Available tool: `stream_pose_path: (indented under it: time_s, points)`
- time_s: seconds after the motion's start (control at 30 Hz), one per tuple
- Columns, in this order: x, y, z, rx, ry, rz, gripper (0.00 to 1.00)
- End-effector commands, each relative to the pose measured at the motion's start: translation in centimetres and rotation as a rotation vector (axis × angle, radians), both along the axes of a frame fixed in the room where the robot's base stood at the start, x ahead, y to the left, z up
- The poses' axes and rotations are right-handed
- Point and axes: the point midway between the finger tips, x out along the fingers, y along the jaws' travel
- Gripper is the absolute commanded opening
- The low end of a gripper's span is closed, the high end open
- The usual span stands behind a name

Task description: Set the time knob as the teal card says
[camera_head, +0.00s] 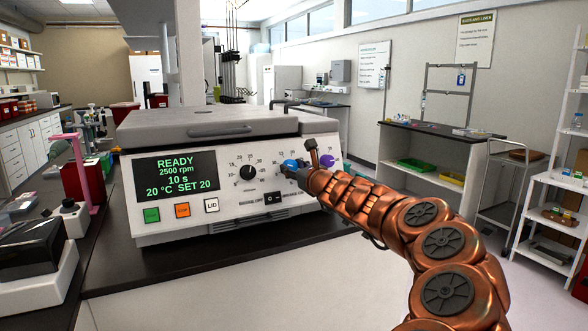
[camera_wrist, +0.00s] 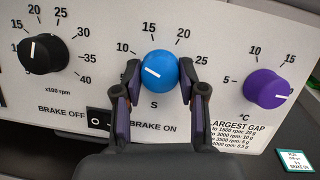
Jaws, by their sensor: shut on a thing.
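The time knob is the blue one marked S (camera_wrist: 160,68), in the middle of the wrist view. Its white pointer line points left and slightly up, near the 10 mark. My gripper (camera_wrist: 160,88) is shut on it, one finger on each side. In the head view the blue knob (camera_head: 291,164) is partly hidden by my gripper (camera_head: 294,169). The display (camera_head: 178,176) reads READY, 2500 rpm, 10 s, 20 °C SET 20. A teal-edged card (camera_wrist: 294,160) lies at the lower right of the wrist view; its small print is too blurred to read surely.
A black rpm knob (camera_wrist: 43,53) is left of the blue knob and a purple °C knob (camera_wrist: 268,88) is right. The brake rocker switch (camera_wrist: 99,121) sits close below left of my fingers. Green, orange and white LID buttons (camera_head: 211,205) are under the display.

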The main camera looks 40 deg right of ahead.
Motion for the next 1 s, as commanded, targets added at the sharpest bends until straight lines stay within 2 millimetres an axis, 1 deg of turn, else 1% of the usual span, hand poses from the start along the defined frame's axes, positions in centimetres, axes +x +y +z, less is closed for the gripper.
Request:
stream_pose_path:
  time_s: [0.03,0.2,0.4,0.57,0.77,1.0]
  points:
    - [0.00,0.00,0.00,0.000,0.000,0.000,0.24]
    - [-0.01,0.00,0.00,0.000,0.000,0.000,0.06]
    - [-0.01,-0.03,0.05,-0.010,0.005,0.004,0.06]
    - [-0.04,-0.14,0.14,-0.054,0.021,0.018,0.06]
    - [-0.06,-0.22,0.33,-0.171,0.063,0.058,0.06]
    - [-0.10,-0.34,0.28,-0.356,0.127,0.123,0.06]
